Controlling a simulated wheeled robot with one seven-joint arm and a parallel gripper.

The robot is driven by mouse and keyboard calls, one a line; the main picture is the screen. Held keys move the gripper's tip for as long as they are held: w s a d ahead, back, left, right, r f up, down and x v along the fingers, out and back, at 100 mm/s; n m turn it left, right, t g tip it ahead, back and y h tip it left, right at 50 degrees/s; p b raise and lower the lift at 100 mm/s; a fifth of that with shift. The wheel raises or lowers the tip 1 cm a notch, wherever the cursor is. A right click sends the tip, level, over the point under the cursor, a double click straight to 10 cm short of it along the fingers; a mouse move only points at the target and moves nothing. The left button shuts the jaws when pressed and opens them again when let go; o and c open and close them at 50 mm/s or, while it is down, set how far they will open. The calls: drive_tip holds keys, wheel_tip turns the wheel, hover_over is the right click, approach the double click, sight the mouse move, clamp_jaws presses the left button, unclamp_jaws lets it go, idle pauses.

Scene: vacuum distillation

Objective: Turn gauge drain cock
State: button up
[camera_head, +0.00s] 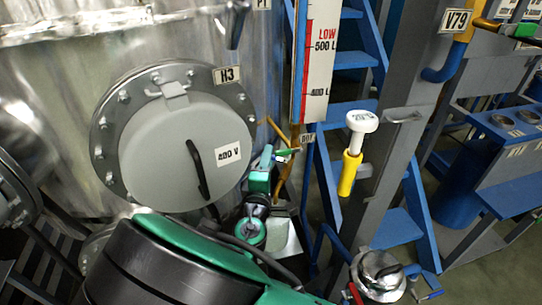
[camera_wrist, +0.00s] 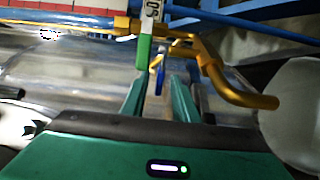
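The drain cock's green lever (camera_wrist: 143,52) hangs from a brass fitting (camera_wrist: 127,25) at the top middle of the wrist view. In the head view, the small green lever (camera_head: 288,151) shows beside a tag below the gauge scale (camera_head: 318,60). My gripper (camera_wrist: 157,88) is open, with its two green fingers apart and nothing between them. The lever's lower end appears close to the left fingertip; I cannot tell if they touch. In the head view, my gripper (camera_head: 265,168) is just left of the cock, partly hidden behind my arm.
A curved brass pipe (camera_wrist: 235,92) bends down right of the fingers, and a small blue lever (camera_wrist: 160,80) shows beyond them. The steel tank with round hatch (camera_head: 180,150) is at left. Blue stairs (camera_head: 350,105) and a grey post (camera_head: 395,130) stand at right.

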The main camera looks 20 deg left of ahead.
drive_tip(key=shift+w+a, duration=0.15)
drive_tip(key=shift+w, duration=0.6)
drive_tip(key=shift+c, duration=0.3)
clamp_jaws()
drive_tip(key=shift+f, duration=0.2)
idle(0.5)
